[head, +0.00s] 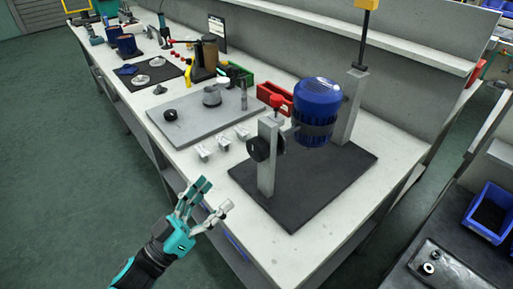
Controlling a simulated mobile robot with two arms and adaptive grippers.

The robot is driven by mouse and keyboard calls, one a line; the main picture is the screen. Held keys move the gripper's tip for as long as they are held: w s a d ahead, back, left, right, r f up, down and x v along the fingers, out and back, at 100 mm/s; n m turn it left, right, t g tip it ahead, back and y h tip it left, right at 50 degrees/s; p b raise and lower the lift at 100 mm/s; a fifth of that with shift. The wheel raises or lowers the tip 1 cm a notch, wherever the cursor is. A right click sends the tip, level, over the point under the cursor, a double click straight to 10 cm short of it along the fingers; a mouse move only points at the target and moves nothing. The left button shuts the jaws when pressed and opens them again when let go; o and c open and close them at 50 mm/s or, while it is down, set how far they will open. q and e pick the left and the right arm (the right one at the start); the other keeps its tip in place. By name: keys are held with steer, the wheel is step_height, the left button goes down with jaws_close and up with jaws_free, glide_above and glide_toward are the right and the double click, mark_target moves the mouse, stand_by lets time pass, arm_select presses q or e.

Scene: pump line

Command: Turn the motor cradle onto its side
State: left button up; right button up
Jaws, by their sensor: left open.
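The motor cradle has a dark base plate (325,190) on the bench, with a grey front post (267,170) and a taller grey rear post (351,108). A blue motor (317,98) hangs between the posts, its ribbed body upright in a dark band (315,133). A round black knob (264,148) is on the front post, and a red knob (277,101) is at that post's top. My left gripper (214,194) is open and empty at the bench's front edge, to the left of the front post and apart from it. My right gripper is not in view.
A grey plate (200,122) with pump parts lies left of the cradle, with small metal pieces (224,144) between. A red bin (275,97) stands behind. A blue bin (490,212) is on the dark surface at right. The bench strip before the cradle is clear.

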mark_target(253, 153)
arm_select(q)
steer(key=p+x, duration=0.2)
steer(key=x, duration=1)
steer(key=shift+w+d+r, duration=0.25)
steer(key=shift+w+d, duration=0.3)
steer(key=shift+w, duration=0.05)
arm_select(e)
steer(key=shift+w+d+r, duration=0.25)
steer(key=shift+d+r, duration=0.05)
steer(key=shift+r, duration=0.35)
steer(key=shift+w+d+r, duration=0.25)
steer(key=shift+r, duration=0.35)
arm_select(q)
steer(key=shift+c, duration=0.3)
jaws_close()
steer(key=shift+m, duration=0.3)
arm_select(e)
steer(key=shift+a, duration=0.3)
